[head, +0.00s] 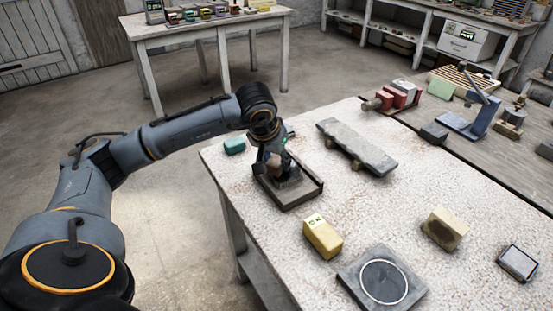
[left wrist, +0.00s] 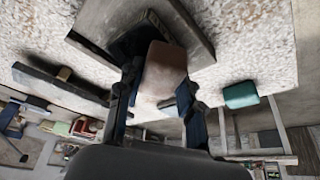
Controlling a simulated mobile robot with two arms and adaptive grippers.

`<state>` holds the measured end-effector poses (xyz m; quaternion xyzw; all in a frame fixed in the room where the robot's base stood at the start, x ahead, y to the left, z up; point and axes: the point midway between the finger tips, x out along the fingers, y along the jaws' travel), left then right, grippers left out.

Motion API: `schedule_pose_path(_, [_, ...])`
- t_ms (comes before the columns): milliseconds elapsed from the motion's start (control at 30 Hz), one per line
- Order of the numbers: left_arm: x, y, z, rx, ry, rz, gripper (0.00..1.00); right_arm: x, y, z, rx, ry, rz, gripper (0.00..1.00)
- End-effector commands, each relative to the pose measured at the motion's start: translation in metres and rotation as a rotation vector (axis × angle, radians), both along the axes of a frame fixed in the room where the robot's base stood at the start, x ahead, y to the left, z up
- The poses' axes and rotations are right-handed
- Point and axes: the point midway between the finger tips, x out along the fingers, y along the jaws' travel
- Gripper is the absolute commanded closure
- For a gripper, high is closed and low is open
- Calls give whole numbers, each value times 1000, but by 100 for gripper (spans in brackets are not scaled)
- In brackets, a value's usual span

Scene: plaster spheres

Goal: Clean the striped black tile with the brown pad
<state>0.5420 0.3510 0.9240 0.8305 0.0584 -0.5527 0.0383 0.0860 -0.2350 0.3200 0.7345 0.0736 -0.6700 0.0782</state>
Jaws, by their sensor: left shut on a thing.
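My left gripper (head: 272,160) is over a shallow dark brown tray (head: 305,194) near the left edge of the speckled table. It is shut on the brown pad (left wrist: 164,68), a pinkish-brown block between its two fingers in the left wrist view. The tray also shows in the left wrist view (left wrist: 192,28), with a black surface (left wrist: 138,42) inside, partly hidden by the pad and fingers. I cannot make out stripes on it, nor whether the pad touches it. My right gripper is not in view.
A green block (head: 235,146) lies left of the tray and a grey slab (head: 357,146) behind it. A yellow block (head: 323,237), a dark tile with a white ring (head: 352,273), a tan block (head: 445,229) and a small dark-faced tile (head: 517,262) lie towards the front.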

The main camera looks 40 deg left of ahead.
Motion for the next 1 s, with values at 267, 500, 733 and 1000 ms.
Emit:
schedule_pose_path(267, [-8, 0, 1, 0, 1, 1, 99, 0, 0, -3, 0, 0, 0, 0])
schedule_pose_path(500, [-17, -2, -2, 2, 1, 1, 99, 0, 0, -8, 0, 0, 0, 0])
schedule_pose_path(733, [-18, -2, -1, 1, 2, 0, 99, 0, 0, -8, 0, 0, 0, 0])
schedule_pose_path(1000, [-3, -1, -1, -1, 1, 2, 99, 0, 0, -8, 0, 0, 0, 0])
